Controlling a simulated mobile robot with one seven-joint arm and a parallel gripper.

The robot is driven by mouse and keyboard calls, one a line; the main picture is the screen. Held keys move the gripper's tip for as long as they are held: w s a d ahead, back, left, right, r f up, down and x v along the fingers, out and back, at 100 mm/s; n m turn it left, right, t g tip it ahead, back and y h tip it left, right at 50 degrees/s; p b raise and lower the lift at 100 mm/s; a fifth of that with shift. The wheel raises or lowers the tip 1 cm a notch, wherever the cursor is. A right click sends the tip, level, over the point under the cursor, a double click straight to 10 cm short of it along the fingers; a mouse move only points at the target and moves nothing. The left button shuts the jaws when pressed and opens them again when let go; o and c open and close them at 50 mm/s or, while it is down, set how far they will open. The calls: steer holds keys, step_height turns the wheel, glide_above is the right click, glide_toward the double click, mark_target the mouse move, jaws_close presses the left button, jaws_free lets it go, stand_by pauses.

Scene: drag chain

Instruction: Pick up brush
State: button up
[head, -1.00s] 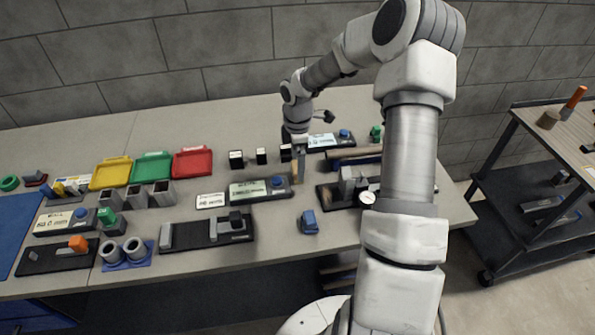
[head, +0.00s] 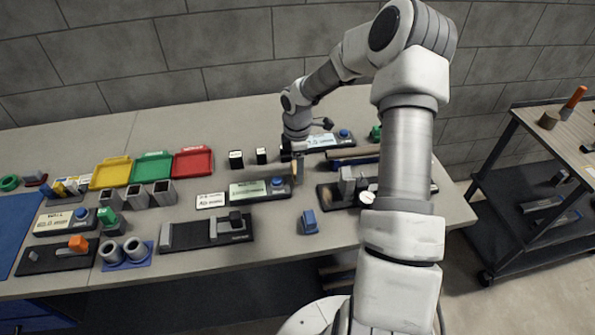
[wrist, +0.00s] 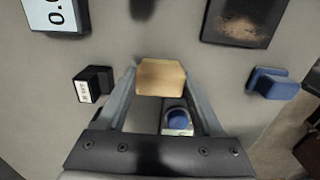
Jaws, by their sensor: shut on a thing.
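The brush appears as a tan wooden block (wrist: 161,77) between my fingertips in the wrist view. Only this wooden part shows clearly; I cannot make out bristles. My gripper (head: 297,170) is shut on it, with one finger on each side. I cannot tell how far the brush is above the bench.
The meter with a blue knob (head: 260,189) is close below my gripper. A blue block (head: 309,222) stands in front, and a dark fixture (head: 335,195) is to the right. Black blocks (head: 236,159) stand left. Yellow, green and red trays (head: 193,162) are farther left.

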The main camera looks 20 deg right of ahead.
steer(key=shift+r, duration=0.1)
step_height(320, 180, up, 10)
steer(key=shift+f, duration=0.1)
stand_by(0.3)
steer(key=o, duration=0.7)
steer(key=c, duration=0.5)
steer(key=shift+c, duration=0.2)
steer(key=shift+s, duration=0.1)
